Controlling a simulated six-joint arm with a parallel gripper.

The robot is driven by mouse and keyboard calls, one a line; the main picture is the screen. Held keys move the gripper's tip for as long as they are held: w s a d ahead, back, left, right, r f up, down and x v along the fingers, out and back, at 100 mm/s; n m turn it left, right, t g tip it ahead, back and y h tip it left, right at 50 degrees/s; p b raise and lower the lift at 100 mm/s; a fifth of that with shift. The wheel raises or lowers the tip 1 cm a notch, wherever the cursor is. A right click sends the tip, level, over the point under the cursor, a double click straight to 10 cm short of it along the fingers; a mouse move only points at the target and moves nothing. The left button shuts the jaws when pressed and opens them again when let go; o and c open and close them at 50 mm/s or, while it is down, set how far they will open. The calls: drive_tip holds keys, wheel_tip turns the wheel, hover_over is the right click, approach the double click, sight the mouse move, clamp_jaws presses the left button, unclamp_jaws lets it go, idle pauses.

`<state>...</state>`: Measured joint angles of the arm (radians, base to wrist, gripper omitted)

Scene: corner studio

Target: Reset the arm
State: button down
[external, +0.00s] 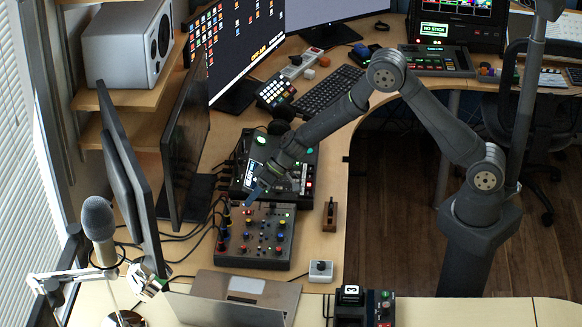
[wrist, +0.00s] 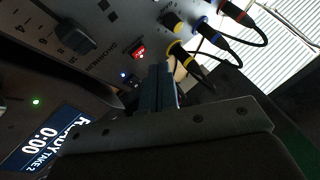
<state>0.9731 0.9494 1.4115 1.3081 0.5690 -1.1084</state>
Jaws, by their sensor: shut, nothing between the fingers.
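My gripper (external: 254,192) hangs at the end of my arm in the external view. It is over the desk, above the seam between a small mixer with coloured knobs (external: 256,238) and a larger dark console (external: 310,165) behind it. In the wrist view my gripper's fingers (wrist: 161,84) are together with nothing between them. Close beyond them is a device panel with a lit display (wrist: 45,142) reading 0:00 and a red-lit button (wrist: 139,52). I cannot tell whether the fingertips touch anything.
Plugs with yellow, blue and red rings and black cables (wrist: 228,43) lie close to the fingers. Monitors (external: 187,145) and a microphone (external: 98,218) stand on the left. A laptop (external: 245,290), a small switch box (external: 321,270) and a keyboard (external: 328,92) lie on the desk.

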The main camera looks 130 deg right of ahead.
drive_tip(key=shift+f, duration=1.15)
drive_tip(key=shift+r, duration=4.55)
drive_tip(key=a+r+n+g+h, duration=0.1)
drive_tip(key=a+r+g, duration=0.2)
drive_tip(key=a+g, duration=0.3)
drive_tip(key=shift+s+a+r+n+g, duration=0.3)
drive_tip(key=shift+a+r, duration=0.05)
drive_tip(key=shift+a, duration=0.5)
